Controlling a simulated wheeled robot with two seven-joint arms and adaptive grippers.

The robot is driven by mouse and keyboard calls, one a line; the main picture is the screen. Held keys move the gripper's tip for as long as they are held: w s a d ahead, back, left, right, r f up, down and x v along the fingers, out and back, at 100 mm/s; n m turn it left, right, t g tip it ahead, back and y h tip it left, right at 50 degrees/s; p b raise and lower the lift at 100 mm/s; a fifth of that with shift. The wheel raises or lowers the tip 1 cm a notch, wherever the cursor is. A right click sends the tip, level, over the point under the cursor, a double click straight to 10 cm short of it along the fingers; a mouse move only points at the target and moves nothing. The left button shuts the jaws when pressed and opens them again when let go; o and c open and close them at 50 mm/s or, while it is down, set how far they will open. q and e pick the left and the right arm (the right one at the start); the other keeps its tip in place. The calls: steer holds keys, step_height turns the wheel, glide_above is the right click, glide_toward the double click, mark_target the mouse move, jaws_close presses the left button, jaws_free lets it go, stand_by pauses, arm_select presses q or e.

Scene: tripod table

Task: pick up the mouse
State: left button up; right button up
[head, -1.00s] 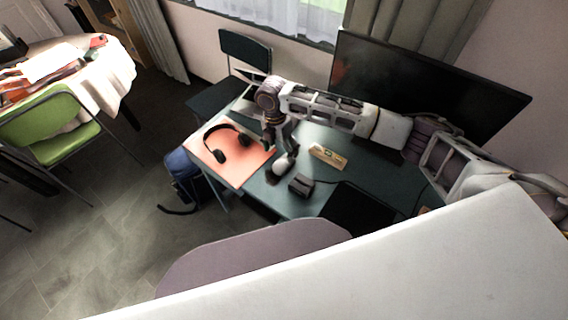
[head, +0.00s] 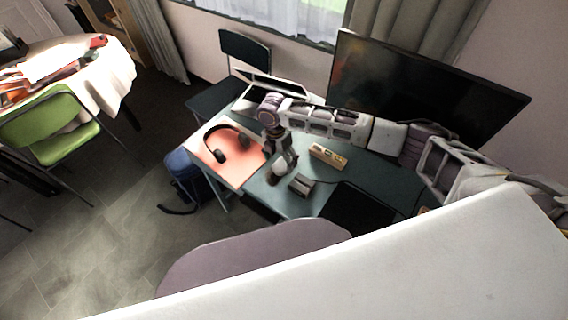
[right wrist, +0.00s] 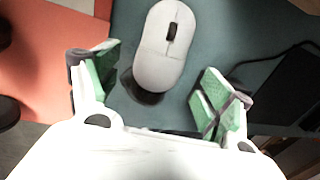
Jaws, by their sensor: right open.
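The white mouse (head: 280,168) with a dark scroll wheel lies on the dark teal desk (head: 290,205). In the right wrist view the mouse (right wrist: 165,45) lies ahead of the jaws, its near end close to the space between the fingertips. My right gripper (head: 283,160) is right by the mouse in the head view and partly covers it. In the right wrist view my right gripper (right wrist: 158,80) is open and empty, its green pads on either side of a dark round shadow below the mouse. My left gripper is not in view.
Black headphones (head: 228,146) lie on an orange mat (head: 222,170) to the left. A small dark box (head: 302,184) with a cable and a wooden block (head: 328,155) sit to the right. A laptop (head: 266,84) and a large monitor (head: 415,95) stand behind.

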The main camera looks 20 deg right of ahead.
mark_target(281, 163)
step_height(281, 163, down, 3)
steer(key=shift+s+r, duration=0.1)
steer(key=shift+s, duration=0.05)
steer(key=shift+f, duration=0.2)
steer(key=shift+c, duration=0.3)
steer(key=c, duration=1.1)
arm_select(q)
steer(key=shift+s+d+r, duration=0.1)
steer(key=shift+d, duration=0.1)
arm_select(e)
steer(key=shift+r, duration=0.1)
